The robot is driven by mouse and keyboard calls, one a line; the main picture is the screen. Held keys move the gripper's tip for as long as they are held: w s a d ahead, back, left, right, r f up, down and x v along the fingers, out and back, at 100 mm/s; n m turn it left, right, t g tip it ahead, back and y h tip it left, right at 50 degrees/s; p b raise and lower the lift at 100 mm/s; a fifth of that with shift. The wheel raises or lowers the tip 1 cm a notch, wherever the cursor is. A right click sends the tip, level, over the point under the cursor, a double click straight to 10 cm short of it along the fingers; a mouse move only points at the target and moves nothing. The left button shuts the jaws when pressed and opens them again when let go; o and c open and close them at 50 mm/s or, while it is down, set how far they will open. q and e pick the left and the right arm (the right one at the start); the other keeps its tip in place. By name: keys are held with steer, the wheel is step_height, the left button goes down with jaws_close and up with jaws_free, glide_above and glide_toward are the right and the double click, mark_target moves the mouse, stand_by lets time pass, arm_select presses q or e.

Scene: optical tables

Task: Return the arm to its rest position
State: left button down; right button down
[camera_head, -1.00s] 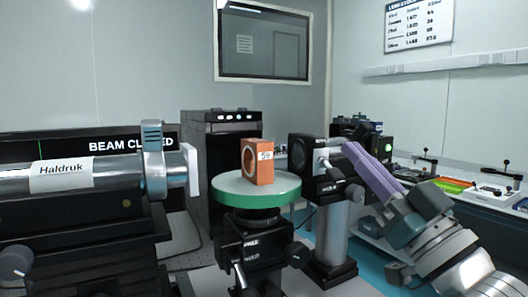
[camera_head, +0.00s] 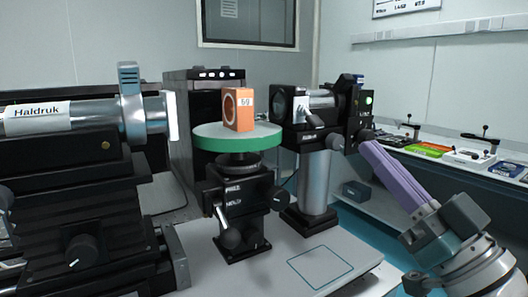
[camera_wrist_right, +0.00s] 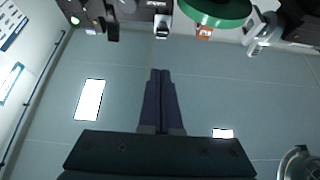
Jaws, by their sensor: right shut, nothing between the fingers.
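My right gripper (camera_head: 368,148) comes in from the lower right in the head view. Its purple fingers point up and left, their tips by the right side of the black optic mount. I cannot tell whether they touch it. In the right wrist view the dark fingers (camera_wrist_right: 160,75) lie together with nothing between them. My left gripper is not in view. An orange block (camera_head: 238,110) with a round opening stands upright on a round green-rimmed stage (camera_head: 240,142), left of the gripper and apart from it.
A black optic mount (camera_head: 290,105) stands on a metal post (camera_head: 315,185) beside the stage. A "Haldruk" tube (camera_head: 75,118) lies at left. A side bench (camera_head: 450,165) carries trays and small tools. An outlined square (camera_head: 320,267) on the pale front surface is empty.

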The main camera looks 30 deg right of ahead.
steer(key=shift+w+h, duration=0.1)
steer(key=shift+h, duration=0.2)
steer(key=s+a+f+g+h+p, duration=0.2)
steer(key=a+f+g+p, duration=0.35)
steer(key=f+g, duration=0.4)
steer(key=s+a+g+p, duration=0.2)
steer(key=s+a+g, duration=0.1)
steer(key=s+g, duration=0.3)
steer(key=s+a+g+p, duration=0.1)
steer(key=s+a+g, duration=0.1)
steer(key=s+g, duration=0.5)
steer(key=s+r+t+p, duration=0.1)
steer(key=r+p, duration=1.8)
steer(key=s+r+n+p, duration=0.1)
steer(key=s+r+p, duration=0.1)
steer(key=r+p, duration=1.7)
steer(key=shift+s+a+t+y, duration=0.15)
steer(key=shift+s+t+y, duration=0.15)
steer(key=shift+t, duration=0.05)
